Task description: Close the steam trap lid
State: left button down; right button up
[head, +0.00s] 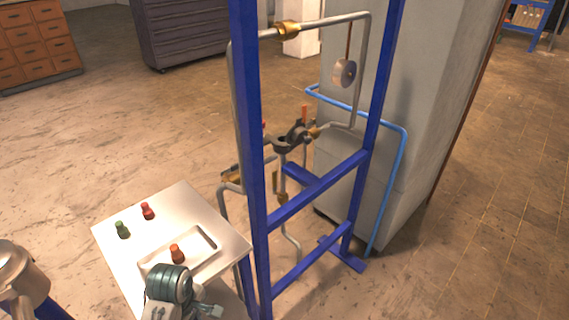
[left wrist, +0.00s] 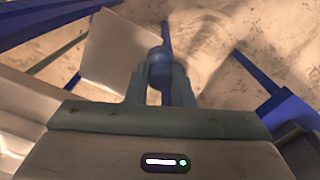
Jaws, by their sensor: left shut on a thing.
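The dark steam trap body (head: 293,137) sits in the pipework inside the blue frame, in the middle of the head view. Its parts are small, and I cannot tell how its lid stands. A round grey disc (head: 344,73) hangs in the pipe loop above it. In the left wrist view my left gripper (left wrist: 160,80) is shut on a dark blue, knob-like piece (left wrist: 160,62). What this piece belongs to cannot be told.
The blue frame's uprights (head: 250,170) stand close in front. A light table (head: 120,262) at lower left holds a shallow tray (head: 205,240), with green (head: 122,230), red (head: 148,211) and orange (head: 177,254) knobs. A grey block (head: 420,110) and blue rail (head: 400,165) stand behind.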

aim_at(298, 134)
jog(key=i+l+u, duration=0.1)
jog(key=l, duration=0.25)
jog(key=i+l+u, duration=0.1)
jog(key=i+l, duration=0.15)
jog(key=l, duration=0.15)
jog(key=i+l+u, duration=0.1)
jog(key=l, duration=0.3)
jog(key=i+l, duration=0.2)
jog(key=l, duration=0.2)
jog(key=i+l+u, duration=0.15)
jog(key=l, duration=0.25)
